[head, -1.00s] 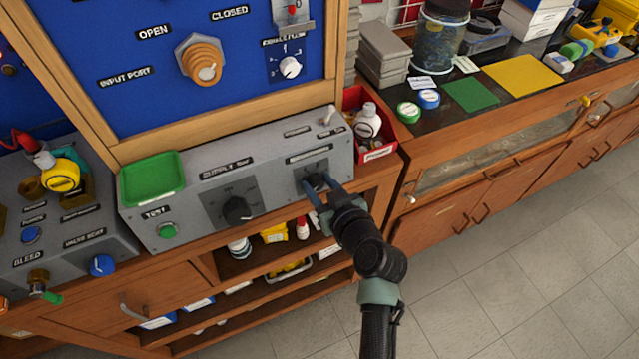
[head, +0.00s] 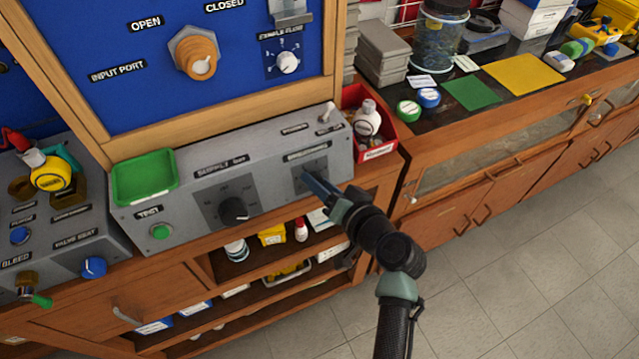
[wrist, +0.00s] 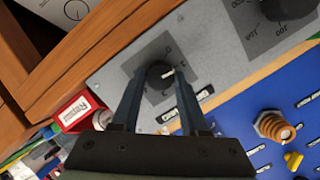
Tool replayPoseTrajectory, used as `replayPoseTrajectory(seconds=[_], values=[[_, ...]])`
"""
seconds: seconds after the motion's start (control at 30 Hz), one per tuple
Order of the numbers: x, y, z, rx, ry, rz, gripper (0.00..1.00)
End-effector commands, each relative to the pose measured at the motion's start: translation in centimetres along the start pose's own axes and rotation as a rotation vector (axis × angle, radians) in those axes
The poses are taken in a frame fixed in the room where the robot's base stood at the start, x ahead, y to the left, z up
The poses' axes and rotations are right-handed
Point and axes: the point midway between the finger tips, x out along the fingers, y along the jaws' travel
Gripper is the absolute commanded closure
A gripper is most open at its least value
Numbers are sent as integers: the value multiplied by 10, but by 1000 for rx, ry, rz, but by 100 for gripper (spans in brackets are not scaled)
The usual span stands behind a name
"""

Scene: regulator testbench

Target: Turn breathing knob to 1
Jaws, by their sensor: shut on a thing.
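The breathing knob, a small black knob with a white pointer mark, shows in the wrist view (wrist: 158,76) on its dark square dial plate (wrist: 143,62). Its white mark points right and slightly up in that picture. The dial numbers are too small to read surely. My gripper (wrist: 158,80) is shut on the knob, one blue-grey finger on each side. In the head view, my gripper (head: 311,182) reaches the right end of the grey control box (head: 268,150), and its fingers hide the knob. The dial plate (head: 318,168) shows behind them.
A larger black knob (head: 233,211) sits left on the same box, with a green tray (head: 145,176) and green button (head: 161,231) further left. A toggle switch (head: 325,112) and red bin (head: 378,148) are close by. The floor at right is clear.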

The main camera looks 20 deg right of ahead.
Motion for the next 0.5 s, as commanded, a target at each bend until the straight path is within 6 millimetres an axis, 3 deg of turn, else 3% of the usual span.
replayPoseTrajectory(seconds=[0.5], values=[[0,2,0,142,1,-26,100]])
